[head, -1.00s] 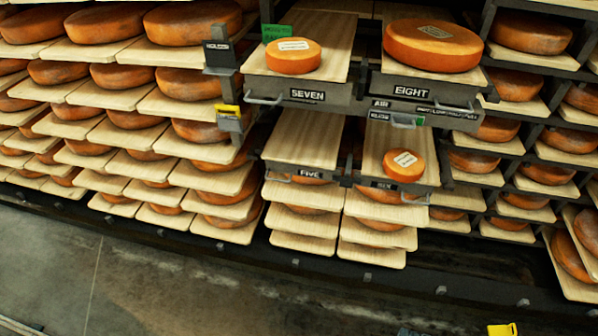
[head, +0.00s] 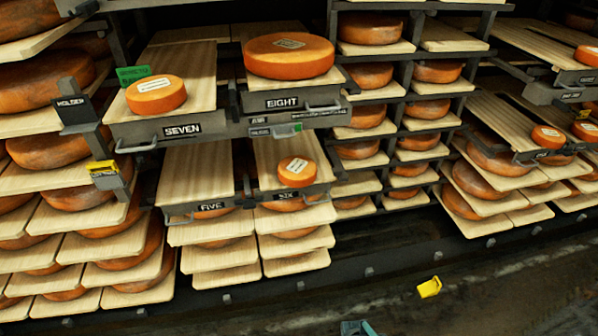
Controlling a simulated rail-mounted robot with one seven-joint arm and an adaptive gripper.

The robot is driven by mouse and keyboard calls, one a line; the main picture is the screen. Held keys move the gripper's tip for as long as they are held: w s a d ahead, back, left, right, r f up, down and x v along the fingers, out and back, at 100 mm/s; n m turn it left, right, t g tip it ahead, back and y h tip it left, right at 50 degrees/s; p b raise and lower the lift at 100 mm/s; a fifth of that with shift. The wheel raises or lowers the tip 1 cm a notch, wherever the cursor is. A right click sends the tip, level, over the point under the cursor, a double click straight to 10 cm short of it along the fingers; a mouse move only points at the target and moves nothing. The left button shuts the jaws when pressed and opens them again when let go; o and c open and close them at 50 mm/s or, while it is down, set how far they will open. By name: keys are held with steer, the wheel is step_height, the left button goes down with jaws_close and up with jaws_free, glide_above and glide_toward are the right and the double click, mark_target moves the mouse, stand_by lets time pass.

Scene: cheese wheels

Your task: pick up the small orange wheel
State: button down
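Several small orange wheels are in the head view. One with a white label (head: 156,96) lies flat on the pulled-out board marked SEVEN (head: 200,66). Another with a white label (head: 297,172) lies near the front of the lower board marked SIX (head: 268,150). More small orange wheels lie at the far right, on an upper board (head: 587,56) and on lower boards (head: 548,137). A larger orange wheel (head: 289,57) sits on the board marked EIGHT. My gripper is not in view.
The board marked FIVE (head: 200,165) is bare. Racks of large wheels stand on both sides, with a dark holder (head: 75,112) projecting at left. A green tag (head: 133,74) stands by SEVEN. A yellow object (head: 429,287) lies low in front, and a teal piece (head: 357,328) shows at the bottom edge.

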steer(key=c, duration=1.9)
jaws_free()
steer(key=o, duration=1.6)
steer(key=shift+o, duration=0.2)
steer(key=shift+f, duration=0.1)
